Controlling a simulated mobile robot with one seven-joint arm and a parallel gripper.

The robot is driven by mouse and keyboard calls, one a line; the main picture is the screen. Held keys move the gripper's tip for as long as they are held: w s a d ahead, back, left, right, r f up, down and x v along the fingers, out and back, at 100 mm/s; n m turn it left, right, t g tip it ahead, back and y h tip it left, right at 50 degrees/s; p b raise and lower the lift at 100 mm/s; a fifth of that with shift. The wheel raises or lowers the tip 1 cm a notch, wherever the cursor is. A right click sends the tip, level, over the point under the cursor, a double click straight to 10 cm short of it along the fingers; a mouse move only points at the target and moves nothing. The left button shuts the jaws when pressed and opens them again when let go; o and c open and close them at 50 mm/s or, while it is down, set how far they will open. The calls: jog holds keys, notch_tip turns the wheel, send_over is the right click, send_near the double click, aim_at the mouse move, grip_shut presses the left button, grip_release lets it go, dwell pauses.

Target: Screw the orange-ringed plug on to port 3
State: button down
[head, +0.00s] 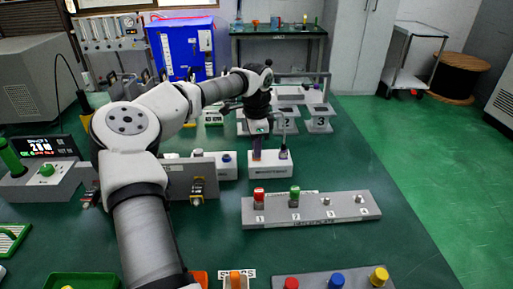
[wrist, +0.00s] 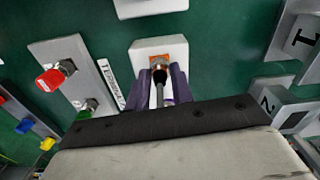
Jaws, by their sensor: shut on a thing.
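My gripper (head: 257,158) is over a small white block (head: 282,169) in the middle of the bench. In the wrist view its two purple fingers (wrist: 159,90) are shut on a dark plug (wrist: 159,74), one finger on each side. Orange shows around the plug's far end, at the white block (wrist: 143,46); I cannot tell whether the plug still sits in the block. The grey port plate (head: 341,211) lies in front and to the right. Port 3 (head: 326,202) is a bare metal connector. Port 1 carries a red plug (head: 259,194) and port 2 a green plug (head: 295,192).
Port 4 (head: 359,199) is bare. A grey plate with red, blue and yellow knobs (head: 378,276) is at the front edge. Numbered grey stands (head: 319,118) are behind my gripper. Green bench is clear right of the port plate.

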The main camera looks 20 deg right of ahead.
jog(key=shift+n, duration=0.4)
jog(key=c, duration=1.2)
grip_release()
notch_tip(320, 180, up, 14)
jog(key=b, duration=0.1)
